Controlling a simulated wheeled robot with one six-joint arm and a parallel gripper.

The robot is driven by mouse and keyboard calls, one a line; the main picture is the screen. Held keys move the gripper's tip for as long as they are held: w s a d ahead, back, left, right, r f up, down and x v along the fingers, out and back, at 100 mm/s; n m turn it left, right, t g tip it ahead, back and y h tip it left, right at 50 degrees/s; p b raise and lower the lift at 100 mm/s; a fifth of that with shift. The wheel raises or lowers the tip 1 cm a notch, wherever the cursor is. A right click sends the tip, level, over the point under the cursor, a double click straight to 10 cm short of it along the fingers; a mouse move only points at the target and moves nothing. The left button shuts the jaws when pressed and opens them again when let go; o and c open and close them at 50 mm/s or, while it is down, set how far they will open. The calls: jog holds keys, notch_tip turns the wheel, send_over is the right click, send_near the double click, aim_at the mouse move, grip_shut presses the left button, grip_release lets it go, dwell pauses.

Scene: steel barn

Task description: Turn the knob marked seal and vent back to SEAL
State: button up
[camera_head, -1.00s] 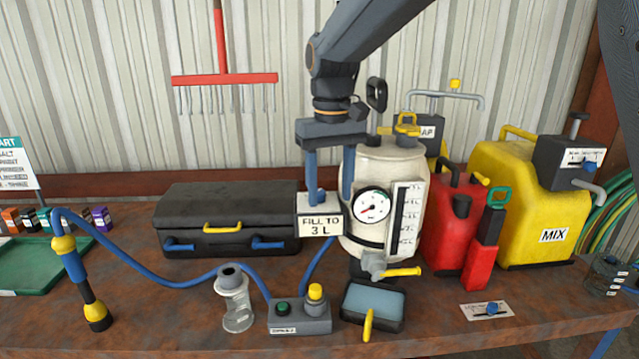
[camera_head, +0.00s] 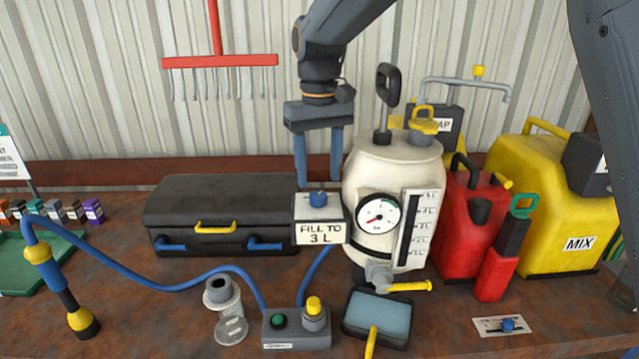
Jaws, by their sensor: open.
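A blue knob (camera_head: 318,198) sits on top of the grey-and-white box marked FILL TO 3 L (camera_head: 320,232), beside the white tank (camera_head: 398,160). My gripper (camera_head: 318,181) is open and empty, pointing down, its fingertips just above or behind this knob; the exact gap cannot be told. Another blue knob (camera_head: 507,325) sits on a small white labelled plate (camera_head: 490,327) at the front right. I cannot read seal or vent on either, so which knob bears those marks and where it points cannot be told.
The tank's gauge (camera_head: 378,215) and pump handle (camera_head: 388,85) stand close to my gripper's right. A black case (camera_head: 225,212) lies left. Red can (camera_head: 462,225), yellow MIX can (camera_head: 550,205), blue hose (camera_head: 130,262) and button box (camera_head: 295,330) crowd the bench.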

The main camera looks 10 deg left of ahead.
aim_at(319, 195)
jog(key=shift+f+p, duration=0.65)
jog(key=shift+f, duration=1.65)
jog(key=c, duration=1.1)
